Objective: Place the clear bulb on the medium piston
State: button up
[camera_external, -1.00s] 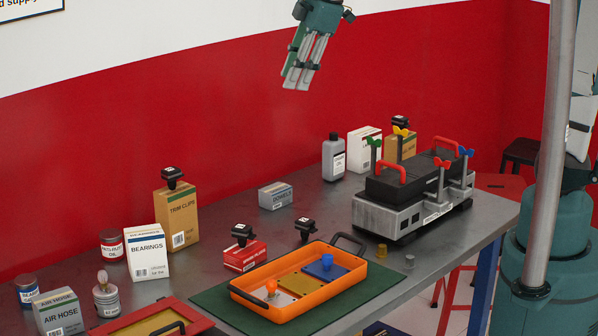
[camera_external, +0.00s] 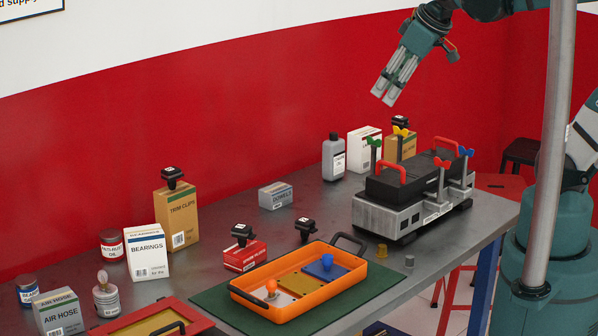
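A pale, see-through bulb shape (camera_external: 102,277), which looks like the clear bulb, sits upright on a small grey, labelled round container (camera_external: 106,301) at the table's front left. I cannot tell for sure which thing is the medium piston. Small gold (camera_external: 382,251) and grey (camera_external: 409,262) cylinders stand near the table's right front edge. My gripper (camera_external: 383,97) is high above the table's back right, in front of the red wall, far from the bulb. Its two fingers point down and left, close together, with nothing seen between them.
An orange tray (camera_external: 285,313) on a green mat (camera_external: 377,294) holds an orange knob and a blue knob. Boxes (camera_external: 147,252) and cans line the left. The table's middle has some bare room.

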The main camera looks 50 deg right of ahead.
jog(key=s+d+f+m, duration=0.3)
jog(key=s+d, duration=0.1)
jog(key=s, duration=0.1)
jog(key=shift+s+f+m+t+h, duration=0.3)
jog(key=shift+s+t, duration=0.05)
jog(key=shift+t, duration=0.05)
notch_tip(320, 180, down, 5)
jog(key=b, duration=0.4)
jog(key=shift+r+b, duration=0.2)
jog(key=shift+b, duration=0.15)
dwell(0.9)
